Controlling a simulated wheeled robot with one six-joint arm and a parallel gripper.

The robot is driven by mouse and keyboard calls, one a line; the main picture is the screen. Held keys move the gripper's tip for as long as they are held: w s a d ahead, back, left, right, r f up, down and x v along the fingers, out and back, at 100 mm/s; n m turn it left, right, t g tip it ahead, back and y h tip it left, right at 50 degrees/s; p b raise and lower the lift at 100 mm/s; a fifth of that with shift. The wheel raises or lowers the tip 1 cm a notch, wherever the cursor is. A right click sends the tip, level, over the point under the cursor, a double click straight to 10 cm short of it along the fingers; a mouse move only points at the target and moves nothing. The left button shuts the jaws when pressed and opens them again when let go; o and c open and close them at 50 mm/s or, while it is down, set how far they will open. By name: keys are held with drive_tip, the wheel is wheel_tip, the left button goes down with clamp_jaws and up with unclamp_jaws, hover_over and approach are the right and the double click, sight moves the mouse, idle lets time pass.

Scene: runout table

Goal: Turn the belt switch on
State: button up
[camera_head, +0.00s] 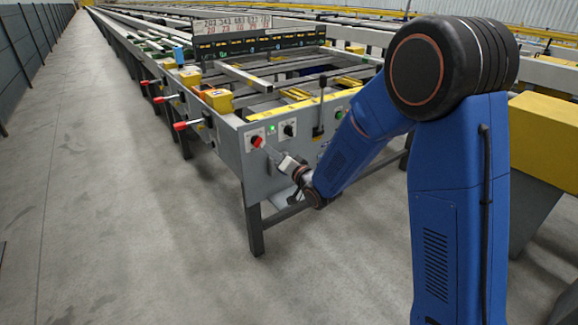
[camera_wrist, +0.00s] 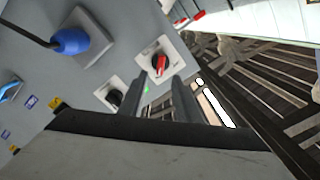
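A red rotary switch (camera_head: 256,141) sits on a white plate on the grey front panel of the runout table. In the wrist view the red switch (camera_wrist: 160,64) lies just beyond my fingertips, its red handle tilted from straight. A black rotary knob (camera_head: 289,130) on a second white plate is to its right; it also shows in the wrist view (camera_wrist: 114,97). Which one is the belt switch cannot be read from labels. My gripper (camera_head: 270,152) is in front of the panel; in the wrist view its two fingers (camera_wrist: 159,84) stand apart with nothing between them.
A green lamp (camera_head: 272,128) glows between the two knobs. A black lever (camera_head: 321,105) rises at the panel's right. Red-tipped handles (camera_head: 181,126) stick out along the table's left side. The floor (camera_head: 120,230) at left is clear.

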drive_tip(key=v, duration=0.9)
drive_tip(key=shift+s+d, duration=0.15)
drive_tip(key=s+d+r+g+h, duration=0.2)
drive_tip(key=s+d+h, duration=0.3)
drive_tip(key=d, duration=0.5)
drive_tip(key=s+d+r+g+h, duration=0.2)
drive_tip(key=s+d+r+h, duration=0.1)
drive_tip(key=s+d, duration=0.5)
drive_tip(key=s+d+n+g+h, duration=0.1)
drive_tip(key=s+d+g, duration=0.2)
drive_tip(key=s, duration=0.9)
drive_tip(key=s+d+n+g+h, duration=0.1)
drive_tip(key=s+d+g, duration=0.2)
drive_tip(key=s, duration=1)
drive_tip(key=shift+s+d+f, duration=0.15)
drive_tip(key=shift+d+f, duration=0.1)
drive_tip(key=shift+d, duration=0.8)
